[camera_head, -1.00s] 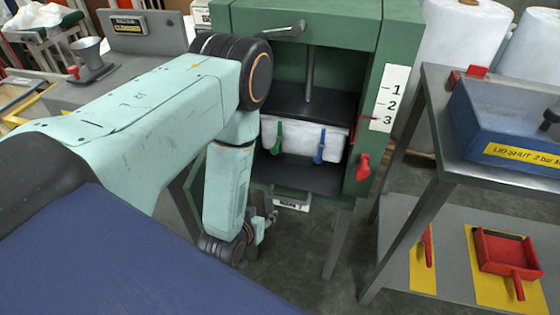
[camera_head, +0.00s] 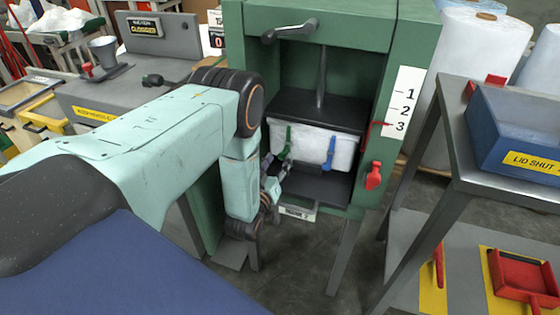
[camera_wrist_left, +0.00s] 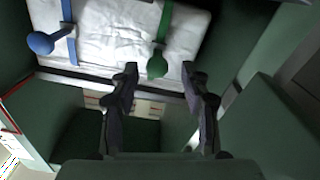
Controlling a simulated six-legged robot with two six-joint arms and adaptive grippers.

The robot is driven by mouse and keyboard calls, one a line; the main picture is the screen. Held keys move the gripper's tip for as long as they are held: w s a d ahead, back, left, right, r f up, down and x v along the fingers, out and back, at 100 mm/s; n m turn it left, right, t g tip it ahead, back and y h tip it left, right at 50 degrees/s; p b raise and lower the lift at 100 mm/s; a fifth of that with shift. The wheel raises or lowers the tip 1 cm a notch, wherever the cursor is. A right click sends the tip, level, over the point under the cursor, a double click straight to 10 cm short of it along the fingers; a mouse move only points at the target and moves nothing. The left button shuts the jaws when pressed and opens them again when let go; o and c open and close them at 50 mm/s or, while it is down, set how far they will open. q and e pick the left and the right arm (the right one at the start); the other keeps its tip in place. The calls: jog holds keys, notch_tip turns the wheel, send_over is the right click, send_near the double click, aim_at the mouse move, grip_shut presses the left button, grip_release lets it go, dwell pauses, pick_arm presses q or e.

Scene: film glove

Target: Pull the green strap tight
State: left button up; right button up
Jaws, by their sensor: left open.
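The green strap (camera_head: 285,146) hangs down the front of a white bale (camera_head: 314,144) inside the green press. It ends in a rounded green tab. In the left wrist view the strap (camera_wrist_left: 164,22) and its tab (camera_wrist_left: 157,65) lie just beyond my fingertips. My left gripper (camera_head: 276,170) is at the press opening, close to the strap's lower end; it also shows in the left wrist view (camera_wrist_left: 160,75), open and empty, with the tab between and ahead of its fingers. A blue strap (camera_head: 329,150) hangs to the right of the green one. My right gripper is not in view.
A black plate (camera_head: 310,112) rests above the bale. A red handle (camera_head: 373,176) and the number scale (camera_head: 404,102) are on the press's right post. A grey stand with a blue box (camera_head: 520,135) stands to the right. The press walls flank my left gripper closely.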

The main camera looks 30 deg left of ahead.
pick_arm(q)
jog(key=shift+w+r, duration=0.1)
jog(key=shift+w, duration=0.65)
jog(key=c, duration=0.4)
grip_shut()
